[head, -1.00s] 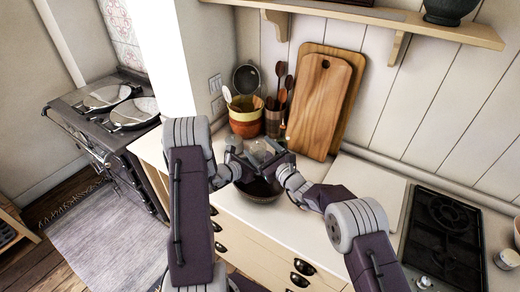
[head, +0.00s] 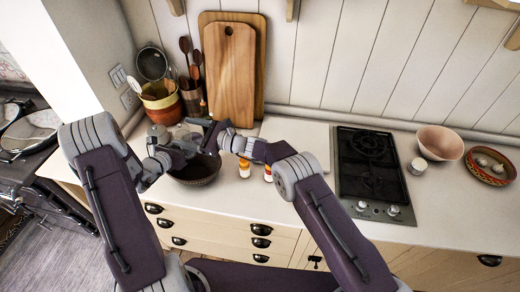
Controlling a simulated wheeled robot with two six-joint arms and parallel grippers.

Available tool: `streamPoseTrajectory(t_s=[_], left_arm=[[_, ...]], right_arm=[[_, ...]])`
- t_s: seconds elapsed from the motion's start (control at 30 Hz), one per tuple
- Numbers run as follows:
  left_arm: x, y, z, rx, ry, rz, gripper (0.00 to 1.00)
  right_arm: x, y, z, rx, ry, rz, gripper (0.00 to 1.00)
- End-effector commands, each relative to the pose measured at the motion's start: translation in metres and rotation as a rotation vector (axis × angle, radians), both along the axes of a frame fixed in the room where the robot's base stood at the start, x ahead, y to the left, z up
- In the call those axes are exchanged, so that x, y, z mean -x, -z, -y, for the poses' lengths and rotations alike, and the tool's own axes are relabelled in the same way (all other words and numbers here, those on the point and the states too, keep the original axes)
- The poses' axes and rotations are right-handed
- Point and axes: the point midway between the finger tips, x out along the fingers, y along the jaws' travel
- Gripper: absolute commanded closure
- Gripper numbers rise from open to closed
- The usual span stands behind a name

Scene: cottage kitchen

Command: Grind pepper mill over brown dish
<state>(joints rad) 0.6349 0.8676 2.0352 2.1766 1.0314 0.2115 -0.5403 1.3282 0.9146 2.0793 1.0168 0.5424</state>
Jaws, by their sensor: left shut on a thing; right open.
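The brown dish (head: 205,178) is a dark round bowl on the white counter, below my two grippers. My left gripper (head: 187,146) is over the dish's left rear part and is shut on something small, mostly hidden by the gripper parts. It may be the pepper mill, but I cannot make out its shape. My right gripper (head: 209,136) is open, close beside the left one and above the dish's back rim. A small wooden-coloured piece shows just behind the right gripper; I cannot tell what it belongs to.
Two small orange-and-white jars (head: 244,170) stand right of the dish. Cutting boards (head: 229,72) and a utensil pot (head: 192,98) stand against the wall behind. An orange-and-yellow pot (head: 161,107) is at back left. A black hob (head: 368,165), pink bowl (head: 440,142) and patterned bowl (head: 489,166) lie right.

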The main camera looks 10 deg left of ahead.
Motion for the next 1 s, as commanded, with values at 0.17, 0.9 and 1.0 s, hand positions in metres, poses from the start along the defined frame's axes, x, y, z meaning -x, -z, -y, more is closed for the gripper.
streamPoseTrajectory(t_s=[0.17,0.9,1.0], left_arm=[[0.000,0.000,0.000,0.000,0.000,0.001,0.96],[0.000,0.000,0.000,0.000,0.000,0.001,0.96],[0.000,0.000,0.000,0.000,0.000,0.001,0.96]], right_arm=[[0.005,-0.002,0.023,-0.002,0.004,-0.002,0.25],[-0.004,-0.078,0.143,-0.027,0.063,0.120,0.25],[-0.003,-0.100,0.155,-0.013,0.065,0.158,0.25]])
